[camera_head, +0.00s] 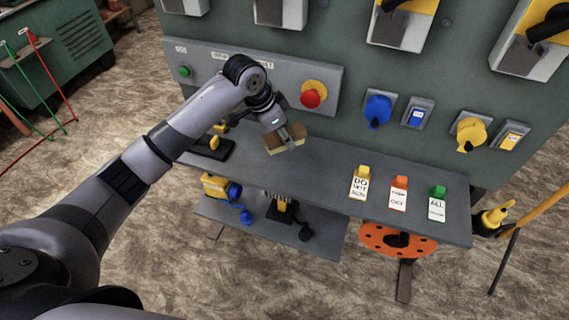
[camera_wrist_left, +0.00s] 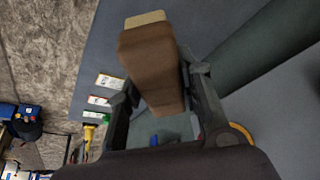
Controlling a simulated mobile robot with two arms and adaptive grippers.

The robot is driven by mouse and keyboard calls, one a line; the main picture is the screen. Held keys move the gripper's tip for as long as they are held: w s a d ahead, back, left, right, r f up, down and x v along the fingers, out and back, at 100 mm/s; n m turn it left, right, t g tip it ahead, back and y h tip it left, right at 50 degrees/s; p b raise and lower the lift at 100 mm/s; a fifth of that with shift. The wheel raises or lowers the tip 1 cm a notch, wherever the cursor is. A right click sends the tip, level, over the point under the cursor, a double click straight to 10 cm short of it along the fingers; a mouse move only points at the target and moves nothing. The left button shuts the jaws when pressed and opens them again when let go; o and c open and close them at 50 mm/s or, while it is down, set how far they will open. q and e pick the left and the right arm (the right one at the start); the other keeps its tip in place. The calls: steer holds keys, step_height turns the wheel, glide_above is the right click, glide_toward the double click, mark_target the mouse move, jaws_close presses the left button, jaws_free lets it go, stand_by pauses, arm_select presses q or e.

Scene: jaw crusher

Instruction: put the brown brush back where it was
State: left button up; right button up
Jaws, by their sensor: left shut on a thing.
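The brown brush (camera_head: 286,140) is a block with a brown top and a paler tan layer. My left gripper (camera_head: 281,132) is shut on it and holds it over the grey shelf (camera_head: 330,179), near the panel. I cannot tell from the head view how far it is above the shelf. In the left wrist view the brush (camera_wrist_left: 150,65) sits between the two fingers of my left gripper (camera_wrist_left: 160,100), its long side pointing away from the palm. My right gripper is not in view.
Yellow (camera_head: 359,183), orange (camera_head: 399,193) and green (camera_head: 437,204) tags lie on the shelf's right part. A black-and-yellow tool (camera_head: 212,146) stands at its left. A red button (camera_head: 311,97) is on the panel behind. Shelf between brush and tags is clear.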

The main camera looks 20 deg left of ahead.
mark_target(265, 139)
arm_select(q)
step_height(265, 139, down, 11)
steer(key=shift+f, duration=0.2)
steer(key=o, duration=1)
steer(key=shift+r, duration=0.1)
steer(key=v, duration=1.2)
steer(key=shift+d, duration=0.1)
